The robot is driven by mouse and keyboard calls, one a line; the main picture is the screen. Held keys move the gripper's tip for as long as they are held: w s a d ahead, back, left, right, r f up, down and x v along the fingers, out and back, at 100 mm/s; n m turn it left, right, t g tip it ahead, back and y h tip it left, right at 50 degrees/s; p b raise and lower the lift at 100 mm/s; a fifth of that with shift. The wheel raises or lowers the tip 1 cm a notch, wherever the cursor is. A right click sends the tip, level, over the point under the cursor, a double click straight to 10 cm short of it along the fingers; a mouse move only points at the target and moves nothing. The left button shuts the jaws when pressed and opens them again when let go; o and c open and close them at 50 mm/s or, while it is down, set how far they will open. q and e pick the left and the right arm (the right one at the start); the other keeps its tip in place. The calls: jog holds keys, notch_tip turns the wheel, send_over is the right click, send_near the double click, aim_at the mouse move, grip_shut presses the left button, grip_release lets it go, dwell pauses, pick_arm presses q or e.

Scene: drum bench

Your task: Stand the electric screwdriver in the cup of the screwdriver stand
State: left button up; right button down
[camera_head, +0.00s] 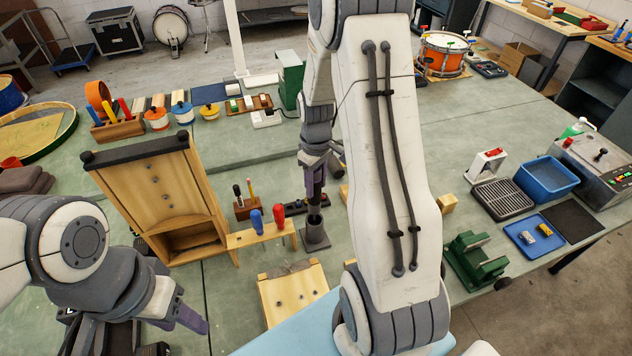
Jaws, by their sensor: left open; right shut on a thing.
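My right gripper (314,182) hangs pointing down in the middle of the bench, directly above the screwdriver stand. It is shut on the electric screwdriver (314,201), mostly hidden by the fingers; a dark part shows below them. The stand has a grey square base (317,244) and a dark upright cup (314,224). The screwdriver's lower end is at the cup mouth; I cannot tell whether it is inside or just above. My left gripper (190,320) is open and empty at the lower left, apart from the stand.
A wooden rack with blue and red screwdrivers (262,236) stands close left of the stand. A tall wooden drawer-like box (160,190) is further left. A wooden block (293,292) lies in front. My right arm hides the bench right of the stand. A green vise-like fixture (470,262) is further right.

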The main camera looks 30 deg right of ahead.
aim_at(316, 203)
jog(key=shift+f+b, duration=2.85)
jog(key=shift+f, duration=1.3)
jog(key=shift+c, duration=1.6)
grip_release()
notch_tip(316, 203, up, 11)
jog(key=shift+f+b, duration=0.2)
jog(key=shift+b, duration=0.75)
jog(key=shift+a, duration=0.15)
